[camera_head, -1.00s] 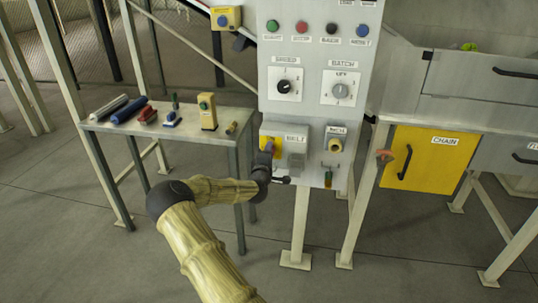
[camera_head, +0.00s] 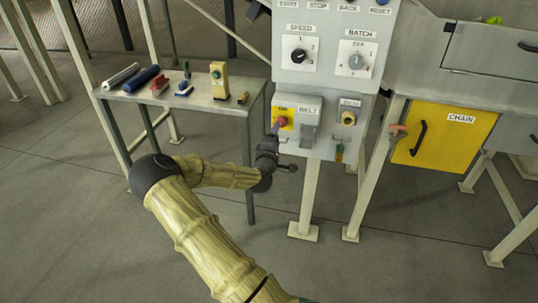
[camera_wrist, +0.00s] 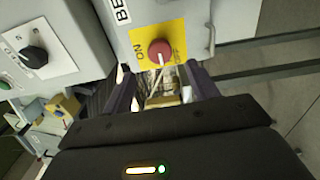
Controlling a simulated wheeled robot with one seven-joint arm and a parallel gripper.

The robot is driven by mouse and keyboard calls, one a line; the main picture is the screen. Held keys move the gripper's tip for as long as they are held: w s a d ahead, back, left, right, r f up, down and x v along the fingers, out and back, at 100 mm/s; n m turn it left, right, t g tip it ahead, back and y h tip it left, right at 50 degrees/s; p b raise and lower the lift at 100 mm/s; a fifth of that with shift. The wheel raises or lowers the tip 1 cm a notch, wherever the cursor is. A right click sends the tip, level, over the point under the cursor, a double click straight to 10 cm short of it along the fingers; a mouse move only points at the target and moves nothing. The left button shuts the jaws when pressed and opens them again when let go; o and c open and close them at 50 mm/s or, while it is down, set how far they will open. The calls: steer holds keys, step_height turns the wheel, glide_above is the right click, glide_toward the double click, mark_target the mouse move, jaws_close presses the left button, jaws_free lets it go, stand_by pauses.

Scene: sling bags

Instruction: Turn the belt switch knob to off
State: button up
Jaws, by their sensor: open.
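The belt switch is a red round knob (camera_wrist: 160,53) on a yellow plate (camera_wrist: 141,37), with ON printed to its left and OFF to its right in the wrist view. A pale mark on the knob runs downward there; I cannot tell which label it points at. In the head view the knob (camera_head: 281,122) sits on the left of the grey BELT box (camera_head: 310,109). My gripper (camera_wrist: 160,88) is open, its dark fingers either side of and below the knob in the wrist view, apparently not gripping it. In the head view my gripper (camera_head: 271,146) is just below the knob.
A grey lever (camera_head: 308,137) is right of the knob on the same box. A second box with a yellowish knob (camera_head: 348,118) stands further right. SPEED (camera_head: 298,55) and BATCH (camera_head: 355,62) dials are above. A small table (camera_head: 215,102) with several items is left.

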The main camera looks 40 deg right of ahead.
steer(key=v, duration=0.9)
steer(key=shift+s, duration=0.1)
